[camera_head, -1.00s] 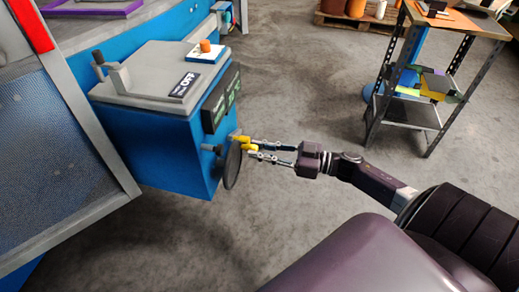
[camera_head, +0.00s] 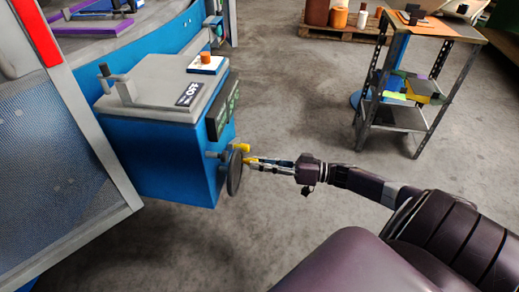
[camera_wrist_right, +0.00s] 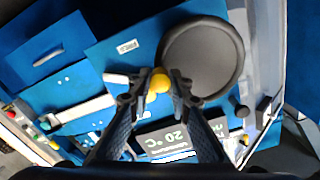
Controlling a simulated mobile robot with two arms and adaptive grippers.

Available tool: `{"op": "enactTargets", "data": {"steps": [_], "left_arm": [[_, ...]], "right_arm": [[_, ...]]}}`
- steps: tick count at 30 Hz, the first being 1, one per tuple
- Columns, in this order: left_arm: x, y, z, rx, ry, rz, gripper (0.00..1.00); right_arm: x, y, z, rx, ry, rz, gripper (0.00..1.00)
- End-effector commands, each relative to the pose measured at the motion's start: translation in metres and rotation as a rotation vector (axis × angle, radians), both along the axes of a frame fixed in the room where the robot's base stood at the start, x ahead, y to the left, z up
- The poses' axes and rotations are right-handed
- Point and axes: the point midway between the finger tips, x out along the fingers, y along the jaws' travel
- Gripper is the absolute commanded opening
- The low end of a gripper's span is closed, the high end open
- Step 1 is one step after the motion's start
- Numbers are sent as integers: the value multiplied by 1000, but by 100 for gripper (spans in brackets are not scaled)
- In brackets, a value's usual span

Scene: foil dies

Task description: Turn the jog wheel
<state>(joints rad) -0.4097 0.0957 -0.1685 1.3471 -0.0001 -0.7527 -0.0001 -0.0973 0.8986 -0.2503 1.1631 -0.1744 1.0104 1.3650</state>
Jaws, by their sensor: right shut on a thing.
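The jog wheel (camera_head: 235,173) is a dark round disc on the side of a blue control box (camera_head: 165,165). It fills the upper right middle of the right wrist view (camera_wrist_right: 203,58). A yellow round knob (camera_wrist_right: 159,81) stands at the wheel's edge in that view. My right gripper (camera_head: 250,161) reaches in from the right at the wheel. In the wrist view its fingertips (camera_wrist_right: 158,90) are shut on the yellow knob. The fingers hide part of the knob in the head view. My left gripper is not in view.
A grey lever (camera_head: 118,85) and an orange button (camera_head: 205,57) are on the box top. A grey-framed mesh panel (camera_head: 60,130) stands at left. A metal shelf stand (camera_head: 400,115) is at the back right. The floor (camera_head: 290,95) between box and stand is clear.

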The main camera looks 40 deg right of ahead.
Motion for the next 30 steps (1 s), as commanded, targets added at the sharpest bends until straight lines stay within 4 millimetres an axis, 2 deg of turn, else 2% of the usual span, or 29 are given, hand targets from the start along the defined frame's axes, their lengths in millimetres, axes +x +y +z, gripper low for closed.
{"op": "enactTargets", "data": {"steps": [12,13,17,26,30], "left_arm": [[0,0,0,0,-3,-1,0],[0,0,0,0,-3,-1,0],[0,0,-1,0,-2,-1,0],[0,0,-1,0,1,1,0],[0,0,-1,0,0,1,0]], "right_arm": [[0,0,-2,2,8,0,0],[-1,0,-2,2,8,0,20],[0,0,-2,3,7,-1,35],[-1,-1,-1,4,6,0,36],[-10,-9,-2,1,10,0,36]]}}
